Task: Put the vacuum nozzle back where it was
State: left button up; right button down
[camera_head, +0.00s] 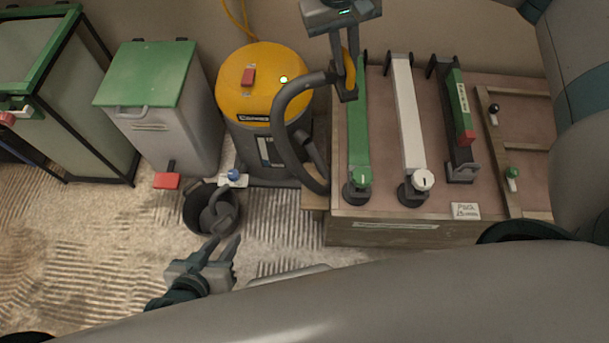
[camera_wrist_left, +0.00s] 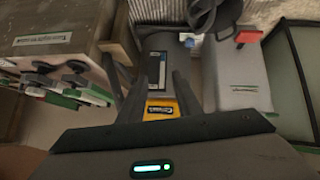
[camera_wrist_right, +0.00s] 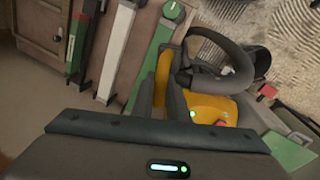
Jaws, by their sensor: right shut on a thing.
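The vacuum (camera_head: 262,85) is a yellow-topped drum with a green light. Its dark hose (camera_head: 283,125) arcs up to my right gripper (camera_head: 346,92), which points down above the bench's left side. That gripper is shut on the vacuum nozzle, whose yellow part (camera_head: 352,68) shows between the fingers; it also shows in the right wrist view (camera_wrist_right: 163,76). The fingers hide much of the nozzle. My left gripper (camera_head: 221,244) is open and empty, low in front of a dark bucket (camera_head: 194,222). The left wrist view shows the vacuum (camera_wrist_left: 161,108) beyond its fingers.
A wooden bench (camera_head: 383,234) carries green, white and dark long tools in a row, close to my right gripper. A grey bin with a green lid (camera_head: 150,75) stands left of the vacuum. The bucket holds a grey looped thing. Ridged floor is clear at left.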

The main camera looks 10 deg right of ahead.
pick_arm(q)
jog(key=shift+s+d, duration=0.1)
jog(key=shift+s, duration=0.05)
jog(key=o, duration=0.4)
jog(key=shift+o, duration=0.8)
pick_arm(e)
jog(key=shift+a+f, duration=0.1)
jog(key=shift+f, duration=0.35)
pick_arm(q)
jog(key=w+d+r+t+h+b, duration=0.1)
jog(key=w+d+r+t+b, duration=0.1)
jog(key=w+r+t, duration=0.3)
notch_tip(320, 180, up, 3)
jog(key=shift+d+f+t+h+b, duration=0.15)
jog(key=shift+d+t+h+b, duration=0.2)
jog(key=shift+d+h, duration=0.1)
pick_arm(e)
jog(key=s+a+f+m, duration=0.1)
jog(key=a+f, duration=0.1)
jog(key=f, duration=0.7)
jog(key=s+a+f+m, duration=0.1)
jog(key=s+f, duration=0.1)
jog(key=f, duration=0.7)
jog(key=s+a+f+m, duration=0.1)
jog(key=s+a+f, duration=0.1)
jog(key=f, duration=0.7)
jog(key=shift+a+f+g, duration=0.15)
jog(key=shift+a+g, duration=0.15)
pick_arm(q)
jog(key=shift+w, duration=0.1)
